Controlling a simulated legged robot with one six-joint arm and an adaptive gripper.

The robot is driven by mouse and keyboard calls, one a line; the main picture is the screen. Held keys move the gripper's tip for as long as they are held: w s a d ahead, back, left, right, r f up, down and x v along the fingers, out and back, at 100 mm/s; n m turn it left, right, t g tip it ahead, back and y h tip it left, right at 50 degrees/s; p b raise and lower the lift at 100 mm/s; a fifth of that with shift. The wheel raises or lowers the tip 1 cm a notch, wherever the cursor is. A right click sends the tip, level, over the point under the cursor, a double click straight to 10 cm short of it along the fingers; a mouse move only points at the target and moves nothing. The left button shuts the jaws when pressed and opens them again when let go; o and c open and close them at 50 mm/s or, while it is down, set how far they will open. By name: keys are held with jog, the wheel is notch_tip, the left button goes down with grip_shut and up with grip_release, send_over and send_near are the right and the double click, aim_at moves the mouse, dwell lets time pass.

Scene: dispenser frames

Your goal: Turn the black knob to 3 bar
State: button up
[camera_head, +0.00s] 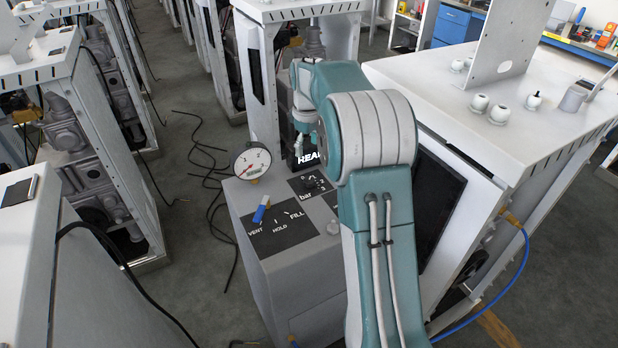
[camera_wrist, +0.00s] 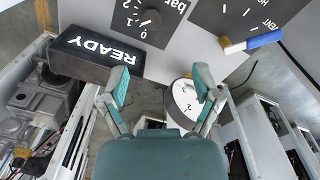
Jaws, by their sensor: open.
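The black knob (camera_wrist: 151,17) sits on a dark panel marked bar, at the top of the wrist view. The numbers 0, 1 and 2 show beside it; the 3 is out of view or too small to read. Its pointer direction is unclear. In the head view the knob (camera_head: 309,182) is small and dark on the cabinet top. My gripper (camera_wrist: 162,84) is open and empty, its two fingers apart, with the knob beyond the fingertips. In the head view my gripper (camera_head: 304,147) hangs near the READY sign, behind the knob panel, partly hidden by my arm.
A round gauge (camera_head: 252,163) stands at the cabinet's left edge; it shows beyond the right finger in the wrist view (camera_wrist: 184,100). A blue-handled lever (camera_head: 262,208) lies on the VENT/HOLD/FILL panel (camera_head: 281,227). The lit READY sign (camera_wrist: 100,53) is close to the left finger.

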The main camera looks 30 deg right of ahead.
aim_at(309, 179)
jog(key=f, duration=0.4)
jog(key=w+d+f, duration=0.1)
jog(key=f, duration=0.8)
jog(key=shift+w+d, duration=0.15)
jog(key=shift+w, duration=0.05)
grip_shut()
